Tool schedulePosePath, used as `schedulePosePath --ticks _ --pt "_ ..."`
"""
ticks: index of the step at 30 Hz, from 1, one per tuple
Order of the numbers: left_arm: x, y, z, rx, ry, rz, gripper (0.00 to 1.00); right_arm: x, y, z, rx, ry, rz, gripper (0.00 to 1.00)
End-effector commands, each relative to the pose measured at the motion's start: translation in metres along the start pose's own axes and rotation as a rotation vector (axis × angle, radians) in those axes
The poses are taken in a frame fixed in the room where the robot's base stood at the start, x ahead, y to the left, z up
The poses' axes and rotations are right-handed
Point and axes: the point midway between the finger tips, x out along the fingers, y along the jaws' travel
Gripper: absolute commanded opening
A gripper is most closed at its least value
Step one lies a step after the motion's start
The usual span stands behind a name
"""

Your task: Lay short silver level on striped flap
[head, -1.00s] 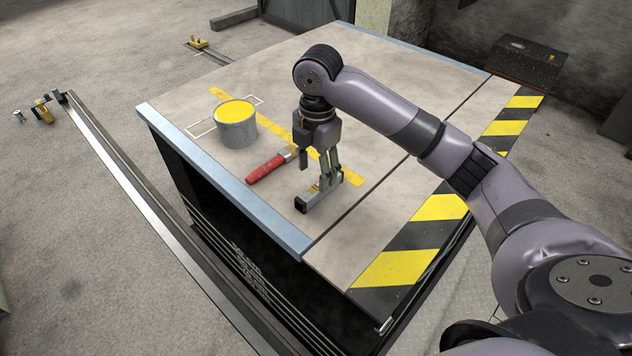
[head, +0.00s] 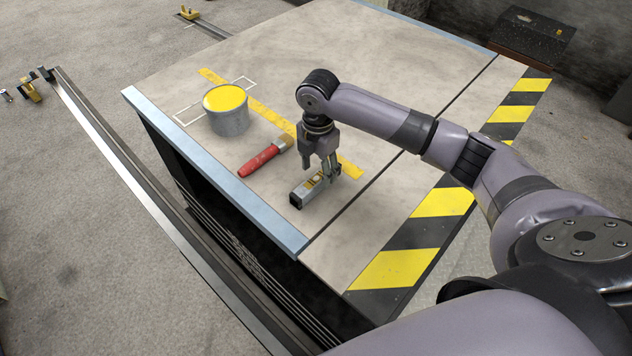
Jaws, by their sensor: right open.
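The short silver level (head: 309,190) lies on the beige platform top near its front-left edge. It has a dark end cap and a yellow vial. My right gripper (head: 322,170) points down over the level's far part, with its jaws open. One finger is on the near-left side, and the other side partly hides the level's far end. I cannot tell whether the fingers touch it. The striped flap (head: 409,234), with yellow and black bands, runs along the platform's right side and is bare. My left gripper is out of view.
A red-handled brush (head: 260,160) lies just left of the level. A can of yellow paint (head: 229,117) stands farther left. A long metal rail (head: 135,180) runs beside the platform. The platform's back area is clear.

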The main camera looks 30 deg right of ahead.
Motion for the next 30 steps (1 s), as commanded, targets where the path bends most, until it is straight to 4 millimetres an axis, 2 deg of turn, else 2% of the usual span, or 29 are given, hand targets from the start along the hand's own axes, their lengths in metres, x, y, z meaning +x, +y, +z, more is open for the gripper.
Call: schedulePosePath --ticks 5,10,13,17,20,24,30 --pt "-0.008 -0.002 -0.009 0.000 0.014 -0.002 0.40 0.021 0.001 0.002 0.002 0.001 -0.005 0.52" --pt "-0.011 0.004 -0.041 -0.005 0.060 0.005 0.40 0.042 0.001 0.000 0.001 -0.003 -0.001 0.52" --pt "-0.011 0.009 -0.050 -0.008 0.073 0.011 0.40 0.048 0.001 0.000 0.000 -0.005 0.001 0.52" --pt "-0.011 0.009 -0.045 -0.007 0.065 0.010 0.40 0.048 0.001 0.000 0.000 -0.006 0.002 0.52" --pt "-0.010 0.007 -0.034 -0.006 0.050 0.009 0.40 0.048 0.001 0.000 0.000 -0.006 0.002 0.50" --pt "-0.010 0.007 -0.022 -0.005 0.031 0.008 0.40 0.048 0.001 0.000 0.000 -0.006 0.002 0.41" --pt "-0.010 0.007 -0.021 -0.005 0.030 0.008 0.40 0.048 0.001 0.000 0.000 -0.006 0.002 0.28"
